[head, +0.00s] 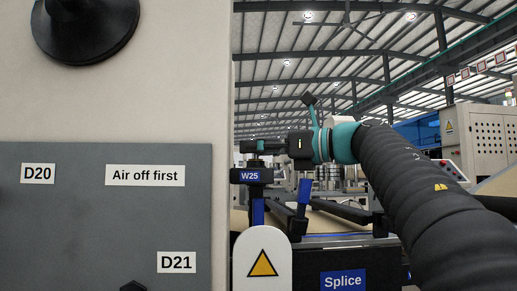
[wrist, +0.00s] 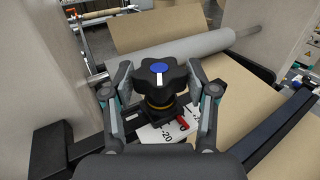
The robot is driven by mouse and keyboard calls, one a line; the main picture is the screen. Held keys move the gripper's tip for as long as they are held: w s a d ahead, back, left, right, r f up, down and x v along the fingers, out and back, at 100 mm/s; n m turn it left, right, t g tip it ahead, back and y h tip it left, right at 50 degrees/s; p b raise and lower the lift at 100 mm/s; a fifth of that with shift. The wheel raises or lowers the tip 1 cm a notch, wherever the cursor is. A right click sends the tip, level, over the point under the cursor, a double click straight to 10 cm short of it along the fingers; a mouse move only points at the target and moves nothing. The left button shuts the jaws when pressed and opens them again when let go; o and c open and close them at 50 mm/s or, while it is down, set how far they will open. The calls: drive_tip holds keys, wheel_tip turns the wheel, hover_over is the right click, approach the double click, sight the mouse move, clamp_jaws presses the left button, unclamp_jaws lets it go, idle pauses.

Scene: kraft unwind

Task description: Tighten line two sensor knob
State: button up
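The knob (wrist: 162,82) is a black lobed knob with a blue cap and a white line, on a yellowish collar, in the middle of the wrist view. My gripper (wrist: 161,72) is open around it, one finger at each side. The fingertips are close to the lobes; I cannot tell whether they touch. Under the knob are a black block, a red pointer (wrist: 183,123) and a white scale plate (wrist: 155,134) reading -20. In the head view my gripper (head: 257,147) is above a post with a blue W25 label (head: 250,176); the knob is not clear there.
A grey roller (wrist: 180,47) and brown kraft web (wrist: 240,85) lie behind and right of the knob. Black rails flank it. In the head view a grey panel (head: 100,230) labelled D20 and D21 fills the left; a white warning plate (head: 262,270) and Splice sign (head: 343,280) stand low.

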drive_tip(key=c, duration=0.6)
drive_tip(key=shift+o, duration=0.2)
drive_tip(key=shift+s+m+t+h, duration=0.1)
drive_tip(key=shift+m+t+h, duration=0.2)
drive_tip(key=shift+t+h, duration=0.15)
drive_tip(key=shift+s+a+m+t+h+b, duration=0.15)
drive_tip(key=shift+m+t+h+b, duration=0.35)
drive_tip(key=shift+m+t+h, duration=0.45)
drive_tip(key=shift+r+m+t+h+p, duration=0.15)
drive_tip(key=shift+m+t+h+p, duration=0.35)
drive_tip(key=shift+m+t+h, duration=1.7)
drive_tip(key=shift+r+m+t+h, duration=0.15)
drive_tip(key=shift+m+t+h, duration=0.4)
drive_tip(key=shift+h, duration=0.45)
drive_tip(key=o, duration=1.2)
drive_tip(key=shift+f, duration=0.2)
